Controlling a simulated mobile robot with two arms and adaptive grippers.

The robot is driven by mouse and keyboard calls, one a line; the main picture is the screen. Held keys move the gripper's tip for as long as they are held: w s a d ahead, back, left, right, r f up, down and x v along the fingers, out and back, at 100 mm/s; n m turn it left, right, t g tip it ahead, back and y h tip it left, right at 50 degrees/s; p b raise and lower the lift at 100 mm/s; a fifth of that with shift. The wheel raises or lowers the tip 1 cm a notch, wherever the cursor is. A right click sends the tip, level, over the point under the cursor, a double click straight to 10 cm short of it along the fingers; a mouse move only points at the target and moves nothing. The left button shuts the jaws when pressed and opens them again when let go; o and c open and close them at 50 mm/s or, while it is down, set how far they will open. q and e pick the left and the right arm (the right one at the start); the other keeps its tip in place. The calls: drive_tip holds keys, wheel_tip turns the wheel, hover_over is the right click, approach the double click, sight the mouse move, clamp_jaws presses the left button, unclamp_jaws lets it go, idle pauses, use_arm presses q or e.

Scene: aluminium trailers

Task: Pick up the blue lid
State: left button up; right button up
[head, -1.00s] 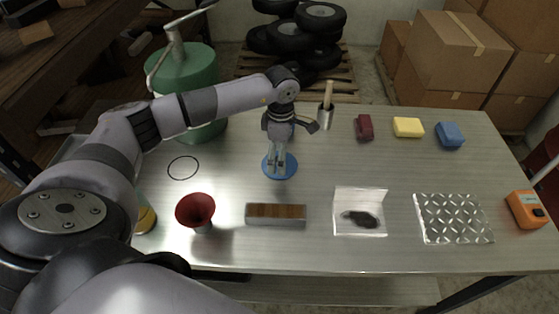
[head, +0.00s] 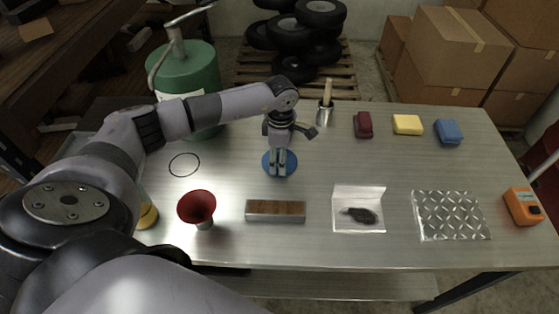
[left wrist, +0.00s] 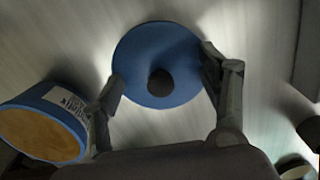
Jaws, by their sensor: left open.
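The blue lid (head: 292,162) lies on the metal table under my left gripper (head: 278,171) in the head view. In the left wrist view the lid (left wrist: 143,55) is a round blue disc with a dark round knob (left wrist: 160,82) at its middle. My left gripper (left wrist: 162,68) is open and empty. Its fingers stand apart on either side of the knob, one near the lid's left edge and one over its right edge. Whether the fingers touch the lid cannot be told. My right gripper is in neither view.
A blue-rimmed tin (left wrist: 45,122) with brownish contents is close left of the gripper in the wrist view. A red funnel (head: 197,208), a wood-topped block (head: 275,211), a clear bag (head: 359,212) and a tread plate (head: 450,216) lie nearer the front. A black ring (head: 184,165) lies left.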

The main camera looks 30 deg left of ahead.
use_arm(q)
drive_tip(key=shift+s, duration=0.2)
drive_tip(key=c, duration=1.1)
drive_tip(key=shift+c, duration=0.9)
drive_tip(key=shift+f, duration=0.1)
